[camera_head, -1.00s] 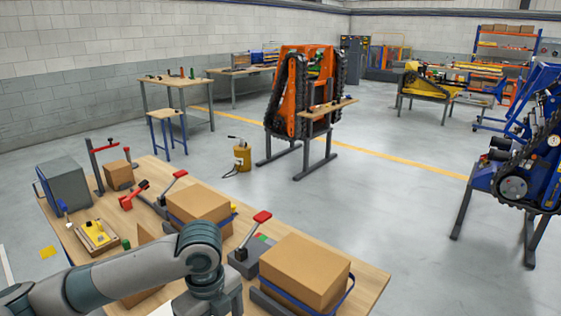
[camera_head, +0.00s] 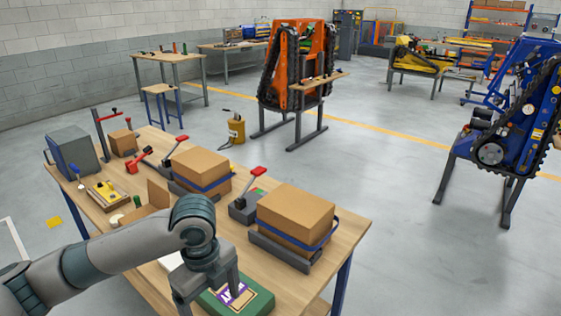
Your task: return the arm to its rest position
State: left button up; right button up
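My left arm (camera_head: 120,258) comes in from the lower left and reaches over the near part of the wooden workbench (camera_head: 340,236). Its gripper (camera_head: 208,296) points down at the bottom edge of the picture, beside and partly in front of a green case (camera_head: 262,301) with a purple and white label. The fingertips are not clear, so I cannot tell whether they are open or shut, or touch the case. My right gripper is not in view.
Two cardboard boxes (camera_head: 296,212) (camera_head: 201,168) sit in strapped holders on the bench. Red-handled clamps (camera_head: 247,200), a grey box (camera_head: 74,150) and a yellow tool on a wooden board (camera_head: 107,194) are also there. An orange tracked carrier (camera_head: 299,65) and a blue one (camera_head: 519,120) stand beyond on open floor.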

pick_arm(q)
jog(key=s+d+f+n+t+h, duration=0.2)
jog(key=s+d+f+n+h, duration=0.4)
jog(key=d+f+n, duration=0.4)
jog(key=s+a+f+n+t+y, duration=0.1)
jog(key=s+a+f+n+y, duration=0.2)
jog(key=s+a+f+n, duration=0.5)
jog(key=s+a+f+n+t+y, duration=0.1)
jog(key=s+a+f+n+y, duration=0.4)
jog(key=s+a, duration=0.55)
notch_tip(320, 180, down, 26)
jog(key=g+h, duration=0.2)
jog(key=s+a+f+g, duration=0.1)
jog(key=s+a+f, duration=0.2)
jog(key=s+f, duration=1.5)
jog(key=shift+s+f, duration=0.2)
jog(key=shift+f, duration=0.25)
